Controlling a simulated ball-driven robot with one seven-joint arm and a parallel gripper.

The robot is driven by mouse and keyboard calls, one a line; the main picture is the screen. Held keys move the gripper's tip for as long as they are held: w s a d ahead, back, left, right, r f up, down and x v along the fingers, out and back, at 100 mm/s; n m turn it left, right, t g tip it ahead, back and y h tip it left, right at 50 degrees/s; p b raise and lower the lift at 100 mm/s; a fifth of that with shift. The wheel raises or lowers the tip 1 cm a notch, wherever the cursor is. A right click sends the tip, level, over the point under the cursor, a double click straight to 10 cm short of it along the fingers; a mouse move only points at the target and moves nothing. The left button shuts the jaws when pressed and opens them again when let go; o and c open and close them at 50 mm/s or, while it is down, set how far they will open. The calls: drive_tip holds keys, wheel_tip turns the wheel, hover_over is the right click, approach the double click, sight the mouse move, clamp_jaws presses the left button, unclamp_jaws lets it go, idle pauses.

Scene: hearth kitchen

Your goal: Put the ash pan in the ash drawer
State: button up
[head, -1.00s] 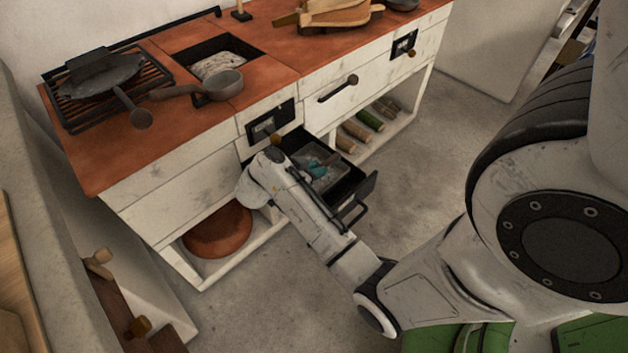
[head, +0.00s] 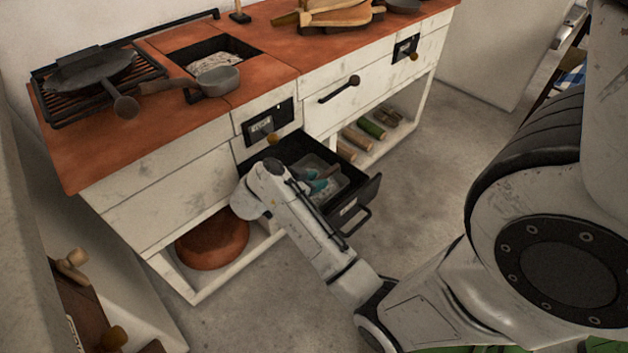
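The ash drawer (head: 362,195) is a black drawer pulled out from the front of the white hearth cabinet. The ash pan (head: 347,188), a grey metal pan, is inside the drawer's outline, toward its front. I cannot tell whether it rests on the drawer floor. My arm reaches to the drawer's left side, and its wrist hides part of the drawer and pan. Small teal parts that look like my gripper (head: 318,181) show at the pan. The fingers are too small and covered to tell whether they hold it.
The orange worktop bears a grate with a black pan (head: 88,72), a small saucepan (head: 213,82) and an open ash-lined pit (head: 225,58). A round terracotta dish (head: 212,245) sits on the low shelf. Bare floor (head: 415,165) lies right of the drawer.

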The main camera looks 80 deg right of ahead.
drive_tip(key=shift+o, duration=1.3)
